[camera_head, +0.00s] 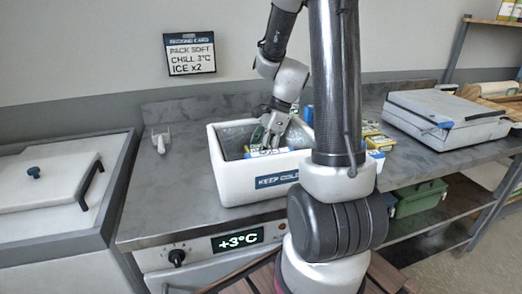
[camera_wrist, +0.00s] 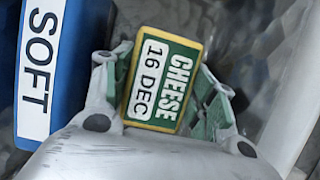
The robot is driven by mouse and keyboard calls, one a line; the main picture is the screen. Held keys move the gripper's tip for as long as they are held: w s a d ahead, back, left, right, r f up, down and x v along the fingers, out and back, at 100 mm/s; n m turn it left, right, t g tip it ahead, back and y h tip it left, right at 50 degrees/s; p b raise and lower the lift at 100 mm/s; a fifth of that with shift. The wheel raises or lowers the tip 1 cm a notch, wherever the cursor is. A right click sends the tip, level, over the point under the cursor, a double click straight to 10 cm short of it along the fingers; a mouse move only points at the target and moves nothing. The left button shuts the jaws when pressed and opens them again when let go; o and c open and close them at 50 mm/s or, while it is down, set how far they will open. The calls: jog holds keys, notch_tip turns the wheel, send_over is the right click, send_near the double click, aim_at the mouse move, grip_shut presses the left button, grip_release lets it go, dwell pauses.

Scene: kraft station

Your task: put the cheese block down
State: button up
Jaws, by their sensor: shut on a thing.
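The cheese block (camera_wrist: 160,80) has a green and white label reading CHEESE 16 DEC and a yellow edge. In the wrist view it sits between the two green-padded fingers of my gripper (camera_wrist: 162,88), which is shut on it. In the head view my gripper (camera_head: 269,136) points down inside the white box marked KEEP COLD (camera_head: 232,180). A blue thing with a white SOFT label (camera_wrist: 38,70) lies beside the block on the left in the wrist view. I cannot tell whether the block touches the box floor; its underside is hidden.
The grey counter (camera_head: 170,205) is clear left of the box, apart from a small light-coloured tool (camera_head: 160,140). Yellow packs (camera_head: 376,138) stand right of the box, partly behind my arm. A grey flat machine (camera_head: 446,115) stands farther right. A white lidded chest (camera_head: 50,185) is at left.

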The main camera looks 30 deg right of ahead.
jog(key=o, duration=0.9)
jog(key=shift+f, duration=0.1)
jog(key=v, duration=1.2)
jog(key=s+a+r+n+t+h, duration=0.1)
jog(key=s+a+n, duration=0.1)
jog(key=s+n, duration=0.2)
jog(key=s+a+r+n+h, duration=0.1)
jog(key=s+a+r+n, duration=0.1)
jog(key=s+n, duration=0.3)
jog(key=s+a+r+n+t+h, duration=0.1)
jog(key=s+n, duration=0.4)
jog(key=n, duration=0.5)
jog(key=shift+s+a+r+t+h, duration=0.15)
jog(key=shift+a+r+h, duration=0.15)
jog(key=shift+a, duration=0.3)
jog(key=shift+w+a+r+t+h, duration=0.1)
jog(key=shift+a+r+t+h, duration=0.1)
jog(key=shift+a+r, duration=0.3)
jog(key=shift+s+a+f+n+t, duration=0.15)
jog(key=shift+s+n, duration=0.15)
jog(key=shift+n, duration=0.25)
jog(key=shift+s+d+f+n+t, duration=0.1)
jog(key=shift+s+n, duration=0.2)
jog(key=shift+n, duration=0.25)
